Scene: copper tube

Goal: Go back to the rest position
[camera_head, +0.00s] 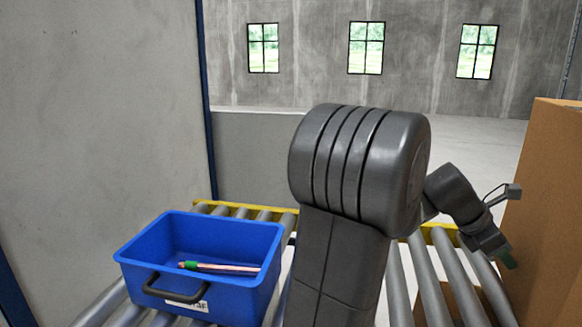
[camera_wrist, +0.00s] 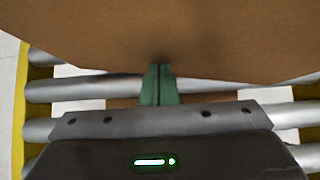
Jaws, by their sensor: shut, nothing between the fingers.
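My gripper (camera_head: 507,261) is at the right in the head view, beside a brown cardboard box and above the rollers. In the wrist view its two green fingers (camera_wrist: 159,84) are pressed together with nothing between them. A copper tube (camera_head: 222,267) with a green end lies inside the blue crate (camera_head: 137,261) at the lower left, well away from my gripper. The near part of the crate's floor is hidden by its wall.
The brown box (camera_head: 551,200) stands at the right edge; its brown surface also fills the top of the wrist view (camera_wrist: 200,35). Roller conveyor (camera_head: 425,280) runs under the crate and my gripper. A grey wall (camera_head: 100,110) rises at the left. Open floor lies behind.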

